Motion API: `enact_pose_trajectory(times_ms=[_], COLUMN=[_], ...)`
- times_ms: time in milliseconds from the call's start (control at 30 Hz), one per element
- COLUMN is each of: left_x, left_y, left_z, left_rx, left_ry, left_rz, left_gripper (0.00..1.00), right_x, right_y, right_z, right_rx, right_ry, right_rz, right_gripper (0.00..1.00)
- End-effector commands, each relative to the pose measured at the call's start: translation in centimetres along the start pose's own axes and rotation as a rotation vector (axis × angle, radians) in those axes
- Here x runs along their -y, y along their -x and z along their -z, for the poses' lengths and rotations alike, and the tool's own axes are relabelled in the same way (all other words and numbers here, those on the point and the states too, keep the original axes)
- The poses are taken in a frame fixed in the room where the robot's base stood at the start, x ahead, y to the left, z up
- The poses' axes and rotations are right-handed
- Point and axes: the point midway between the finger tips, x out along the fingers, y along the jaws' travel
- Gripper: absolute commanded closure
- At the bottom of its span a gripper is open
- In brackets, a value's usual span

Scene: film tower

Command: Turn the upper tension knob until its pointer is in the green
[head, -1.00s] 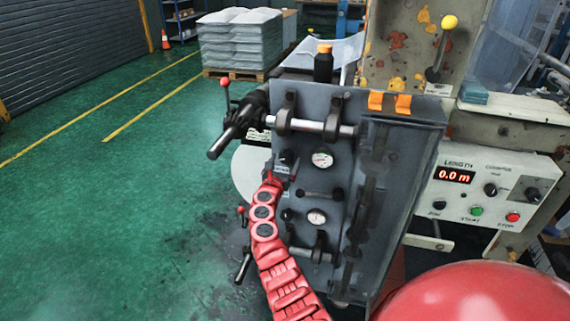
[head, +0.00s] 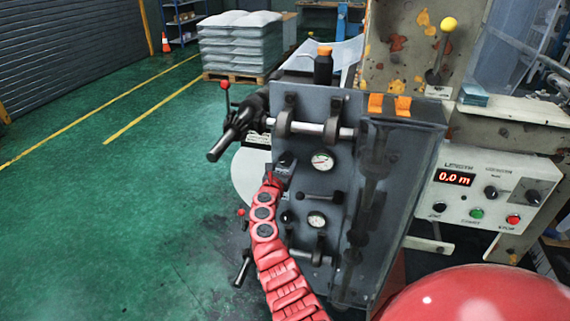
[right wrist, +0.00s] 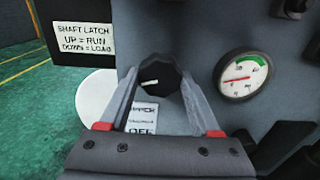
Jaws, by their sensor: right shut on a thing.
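The upper tension knob (right wrist: 160,80) is black with a white pointer mark on its face, which points left in the right wrist view. My right gripper (right wrist: 157,86) is shut on it, one finger on each side. In the head view the right gripper (head: 281,170) is at the panel's left edge and largely covers the knob. The upper gauge (head: 322,161) is right of the knob. In the right wrist view this gauge (right wrist: 243,76) has a green arc at its upper right, and its red needle points left, outside the green. My left gripper is not in view.
A roller bar (head: 310,127) with clamps is above the knob. A lower gauge (head: 317,220) and a small black lever (head: 318,195) are below. A shaft latch sign (right wrist: 84,38) is left of the knob. A control box (head: 488,190) stands to the right. Open floor lies left.

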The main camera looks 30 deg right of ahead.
Motion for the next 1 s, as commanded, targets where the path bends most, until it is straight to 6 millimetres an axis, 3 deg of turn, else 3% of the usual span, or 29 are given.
enact_pose_trajectory(times_ms=[367,1000], left_x=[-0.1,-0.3], left_y=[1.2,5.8], left_z=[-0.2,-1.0], left_rx=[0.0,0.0], left_ry=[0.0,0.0], left_rz=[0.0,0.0], left_gripper=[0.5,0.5], right_x=[-0.1,-0.3], right_y=[0.0,0.0], right_z=[0.3,0.4], right_rx=[0.0,0.0], right_ry=[-0.141,-0.733], right_rz=[0.0,-0.003], right_gripper=[0.92,0.92])
